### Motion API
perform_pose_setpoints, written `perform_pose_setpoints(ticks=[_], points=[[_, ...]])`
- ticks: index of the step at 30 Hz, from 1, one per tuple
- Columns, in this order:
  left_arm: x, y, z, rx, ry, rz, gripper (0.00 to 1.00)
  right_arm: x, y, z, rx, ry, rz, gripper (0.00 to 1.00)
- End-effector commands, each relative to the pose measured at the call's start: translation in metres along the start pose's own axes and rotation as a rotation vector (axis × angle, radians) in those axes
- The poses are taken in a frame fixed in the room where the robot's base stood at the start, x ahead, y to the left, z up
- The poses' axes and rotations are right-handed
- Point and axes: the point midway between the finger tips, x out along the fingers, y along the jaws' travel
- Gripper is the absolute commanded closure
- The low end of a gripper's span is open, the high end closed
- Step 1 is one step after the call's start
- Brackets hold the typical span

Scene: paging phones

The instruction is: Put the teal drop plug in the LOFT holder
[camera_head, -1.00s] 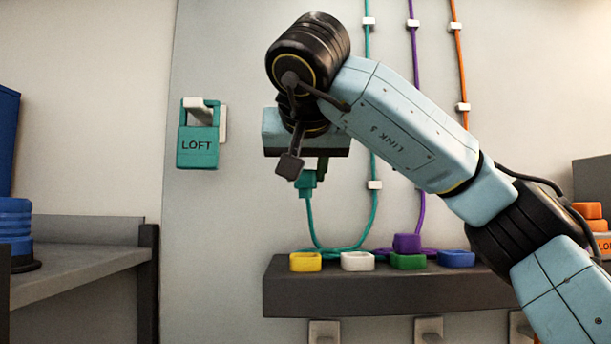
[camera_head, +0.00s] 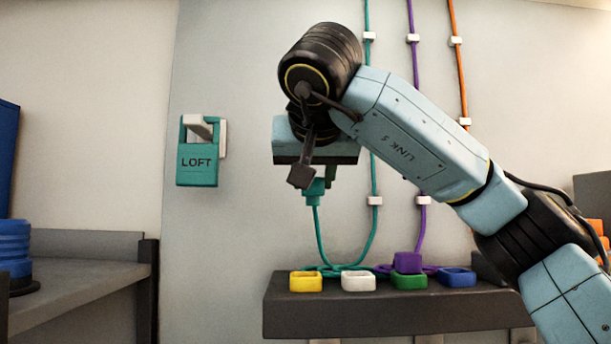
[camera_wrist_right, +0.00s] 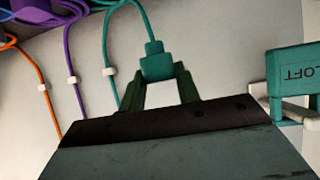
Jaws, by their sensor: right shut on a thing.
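The teal drop plug (camera_head: 314,190) hangs from my right gripper (camera_head: 322,178), which is shut on it; its teal cord loops down to the shelf and back up the wall. The right wrist view also shows the plug (camera_wrist_right: 157,64) between the fingertips of the right gripper (camera_wrist_right: 160,82). The LOFT holder (camera_head: 198,165) is a teal bracket on the wall, left of the gripper and apart from it. It also shows at the right edge of the right wrist view (camera_wrist_right: 293,76). My left gripper is not in view.
A dark shelf (camera_head: 390,315) below carries yellow (camera_head: 306,281), white (camera_head: 358,281), green (camera_head: 409,282) and blue (camera_head: 457,277) holders; a purple plug (camera_head: 407,262) sits at the green one. Purple and orange cords run up the wall. The wall between gripper and LOFT holder is clear.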

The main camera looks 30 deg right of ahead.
Motion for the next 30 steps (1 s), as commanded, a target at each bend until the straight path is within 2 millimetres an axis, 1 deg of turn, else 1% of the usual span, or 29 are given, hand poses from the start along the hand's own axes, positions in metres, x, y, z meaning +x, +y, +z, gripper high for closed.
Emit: perform_pose_setpoints(ticks=[3, 30], points=[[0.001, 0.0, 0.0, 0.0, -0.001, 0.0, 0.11, 0.0, 0.013, 0.0, 0.003, 0.001, 0.0, 0.91], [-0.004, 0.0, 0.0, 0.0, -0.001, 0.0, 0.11, -0.001, 0.103, -0.001, 0.003, 0.001, 0.0, 0.91]])
